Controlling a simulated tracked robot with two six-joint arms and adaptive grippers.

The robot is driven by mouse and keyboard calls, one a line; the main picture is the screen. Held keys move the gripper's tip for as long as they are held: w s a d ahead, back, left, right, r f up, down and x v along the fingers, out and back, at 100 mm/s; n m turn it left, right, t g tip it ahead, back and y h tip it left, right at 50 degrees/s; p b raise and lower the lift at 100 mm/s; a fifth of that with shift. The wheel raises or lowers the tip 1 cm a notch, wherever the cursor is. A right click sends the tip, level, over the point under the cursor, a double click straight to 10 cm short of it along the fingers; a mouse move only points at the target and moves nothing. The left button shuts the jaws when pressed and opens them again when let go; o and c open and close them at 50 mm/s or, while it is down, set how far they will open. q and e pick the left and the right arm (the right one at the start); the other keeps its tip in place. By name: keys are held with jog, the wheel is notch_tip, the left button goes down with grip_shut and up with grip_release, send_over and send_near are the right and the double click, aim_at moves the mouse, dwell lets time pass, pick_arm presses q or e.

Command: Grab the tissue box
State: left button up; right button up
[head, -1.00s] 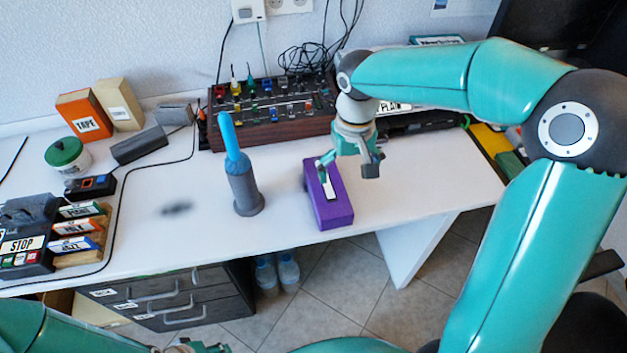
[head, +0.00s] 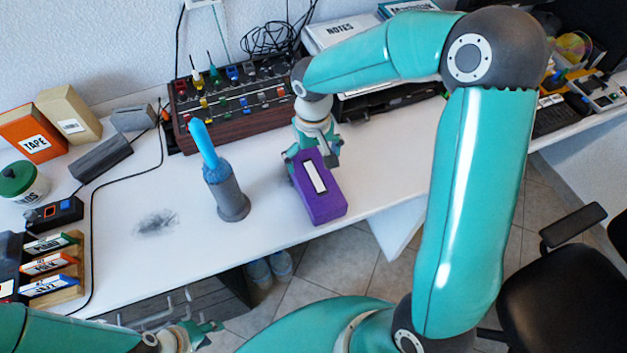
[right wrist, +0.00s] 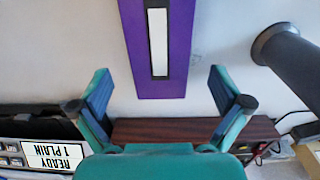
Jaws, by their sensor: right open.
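The tissue box, a purple block with a white slot on top (head: 323,204), lies on the white desk near its front edge. It also shows in the right wrist view (right wrist: 186,40), top centre. My right gripper (head: 312,160) is at the box's far end, pointing down. In the right wrist view the right gripper (right wrist: 165,88) is open, with one finger on each side of the box's end and a gap on both sides. Its height against the box is hard to tell. My left gripper (head: 207,332) hangs low at the bottom edge, away from the desk; its jaw state is unclear.
A grey holder with a blue top (head: 229,193) stands left of the box. A dark wooden panel with colourful parts (head: 235,126) is behind. Labelled boxes including TAPE (head: 32,142) are far left. The desk right of the box is clear.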

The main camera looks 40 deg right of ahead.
aim_at(314, 176)
jog(key=f, duration=0.8)
jog(key=shift+s+f, duration=0.15)
jog(key=shift+s, duration=0.1)
jog(key=shift+c, duration=0.2)
jog(key=c, duration=1)
jog(key=shift+o, duration=0.2)
jog(key=shift+r, duration=0.2)
